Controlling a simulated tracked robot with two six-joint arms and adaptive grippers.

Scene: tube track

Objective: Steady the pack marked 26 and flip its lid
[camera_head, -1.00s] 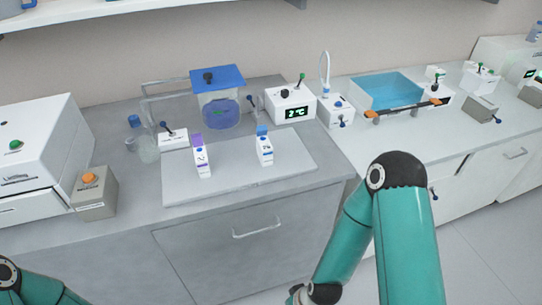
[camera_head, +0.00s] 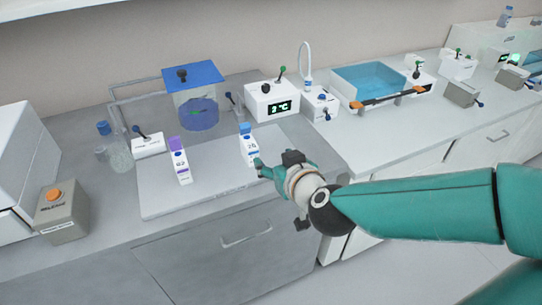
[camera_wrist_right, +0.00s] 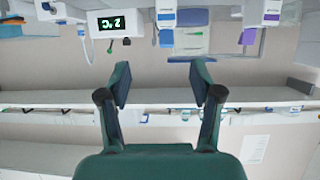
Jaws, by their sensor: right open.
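The pack marked 26 (camera_head: 250,150) is a small white upright pack with a blue lid on the light mat (camera_head: 205,197). It also shows upside down in the right wrist view (camera_wrist_right: 166,17), at the top and roughly in line with the gap between my fingers. A similar pack with a purple lid (camera_head: 180,165) stands to its left; its mark looks like 02. My right gripper (camera_head: 262,170) is open and empty, just right of and in front of the pack marked 26. Its two fingers (camera_wrist_right: 161,82) are spread apart. Whether a fingertip touches the pack I cannot tell. My left gripper is out of view.
Behind the mat stand a blue-lidded tank (camera_head: 193,98) and a white box with a green display (camera_head: 270,102). A glass flask (camera_head: 120,155) is at left, near a grey box with an orange button (camera_head: 60,212). A blue water bath (camera_head: 370,88) is at right.

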